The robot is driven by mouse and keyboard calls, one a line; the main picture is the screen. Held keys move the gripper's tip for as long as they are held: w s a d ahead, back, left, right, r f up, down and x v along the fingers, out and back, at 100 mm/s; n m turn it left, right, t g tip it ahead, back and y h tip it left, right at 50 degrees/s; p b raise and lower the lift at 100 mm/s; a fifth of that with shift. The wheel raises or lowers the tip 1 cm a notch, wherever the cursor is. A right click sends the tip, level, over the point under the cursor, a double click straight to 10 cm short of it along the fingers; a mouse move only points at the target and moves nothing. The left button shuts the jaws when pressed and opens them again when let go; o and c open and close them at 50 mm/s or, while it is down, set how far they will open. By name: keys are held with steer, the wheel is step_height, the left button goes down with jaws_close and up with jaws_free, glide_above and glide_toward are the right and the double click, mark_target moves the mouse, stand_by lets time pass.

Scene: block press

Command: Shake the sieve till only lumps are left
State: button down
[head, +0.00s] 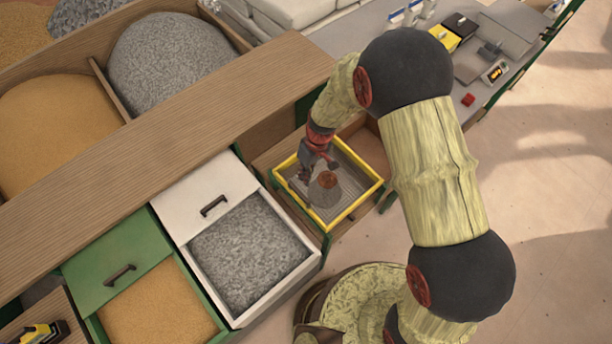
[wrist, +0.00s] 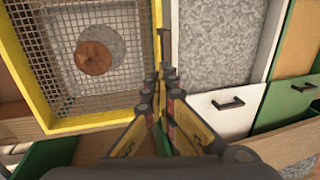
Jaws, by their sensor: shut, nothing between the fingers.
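The sieve (head: 356,208) has a square yellow frame and a wire mesh, and sits level in a bay between the bins and the grey counter. A round brown lump (head: 328,180) shows within the frame, beside a grey patch (head: 323,196). In the wrist view the sieve (wrist: 80,124) fills the left side, with the brown lump (wrist: 93,58) and the grey patch (wrist: 110,38) seen at the mesh; I cannot tell whether the grey lies on or under it. My gripper (head: 307,176) is shut and empty, over the sieve's left part. Its fingers (wrist: 163,84) show close together.
A white drawer of grey grit (head: 250,250) stands open just left of the sieve, with a green drawer of sand (head: 160,305) beyond. A wooden beam (head: 170,135) crosses behind them. The grey counter (head: 480,110) at the upper right holds small items. Open floor lies right.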

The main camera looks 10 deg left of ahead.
steer(key=c, duration=2.6)
jaws_free()
steer(key=o, duration=0.8)
steer(key=shift+c, duration=0.2)
steer(key=shift+r, duration=0.1)
steer(key=v, duration=1.1)
steer(key=shift+r, duration=0.4)
steer(key=shift+w+d, duration=0.1)
steer(key=shift+d, duration=0.05)
